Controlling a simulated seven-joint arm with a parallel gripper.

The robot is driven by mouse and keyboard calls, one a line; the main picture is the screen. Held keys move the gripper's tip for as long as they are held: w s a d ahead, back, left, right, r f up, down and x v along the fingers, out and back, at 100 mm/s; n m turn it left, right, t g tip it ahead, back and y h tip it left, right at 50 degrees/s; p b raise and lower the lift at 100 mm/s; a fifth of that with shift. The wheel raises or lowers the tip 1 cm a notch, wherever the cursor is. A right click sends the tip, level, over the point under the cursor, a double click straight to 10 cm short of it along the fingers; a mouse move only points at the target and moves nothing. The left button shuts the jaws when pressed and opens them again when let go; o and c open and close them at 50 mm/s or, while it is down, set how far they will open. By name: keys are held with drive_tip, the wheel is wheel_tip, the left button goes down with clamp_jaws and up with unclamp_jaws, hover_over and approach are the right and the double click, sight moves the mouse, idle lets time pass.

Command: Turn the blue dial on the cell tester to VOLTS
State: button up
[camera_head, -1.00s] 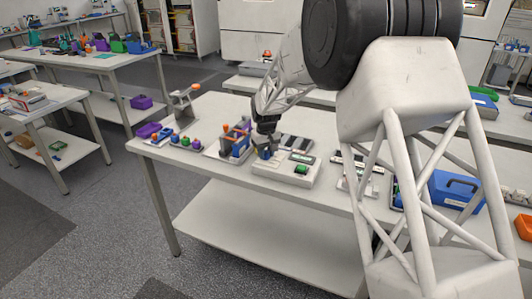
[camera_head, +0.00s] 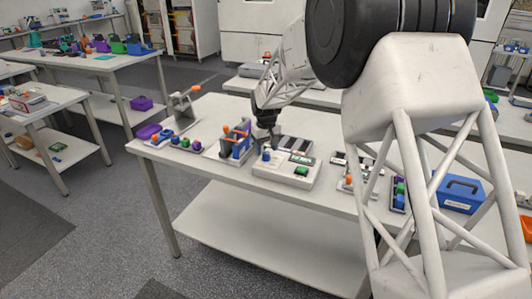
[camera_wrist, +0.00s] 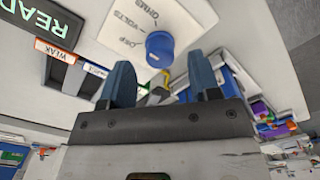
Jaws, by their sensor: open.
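The cell tester (camera_head: 283,183) is a pale box on the table with a green button (camera_head: 301,171). Its blue dial (camera_head: 266,153) is near the left end and stands clear of my gripper (camera_head: 270,137), which is just above and behind it. In the wrist view the round blue dial (camera_wrist: 160,46) sits beside the printed words OFF, VOLTS and OHMS. A small pale mark shows on its lower left side, but I cannot tell for sure which word it points to. My gripper (camera_wrist: 163,80) is open and empty, its two blue-grey fingers apart, with the dial beyond the gap.
A dark display (camera_wrist: 40,28) reading READ and an orange WEAK label (camera_wrist: 54,50) are beside the dial. A dark slotted tray (camera_head: 293,144) lies behind. A blue case (camera_head: 459,194) is at right.

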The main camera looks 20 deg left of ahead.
sight(267, 153)
drive_tip(key=shift+r, duration=2.5)
drive_tip(key=shift+d, duration=0.1)
drive_tip(key=shift+d+r, duration=0.15)
drive_tip(key=shift+d, duration=0.05)
drive_tip(key=s+d+r+m, duration=0.2)
drive_tip(key=s+d+r, duration=0.3)
drive_tip(key=d, duration=0.6)
drive_tip(key=s+d+r+m+t, duration=0.1)
drive_tip(key=s+d+r, duration=0.35)
drive_tip(key=d, duration=0.65)
drive_tip(key=s+d+r+m, duration=0.2)
drive_tip(key=s+d+r, duration=0.3)
drive_tip(key=d, duration=0.6)
drive_tip(key=s+d+r+m+t, duration=0.1)
drive_tip(key=s+d+m, duration=0.1)
drive_tip(key=s+d, duration=1.05)
drive_tip(key=s+d+f+m, duration=0.1)
drive_tip(key=s+d, duration=0.3)
drive_tip(key=s, duration=0.5)
drive_tip(key=s+d+f+m, duration=0.2)
drive_tip(key=s+d+f, duration=0.1)
drive_tip(key=s, duration=0.5)
drive_tip(key=shift+s+d+f+t, duration=0.3)
drive_tip(key=shift+s+d+f, duration=0.1)
drive_tip(key=shift+d, duration=0.35)
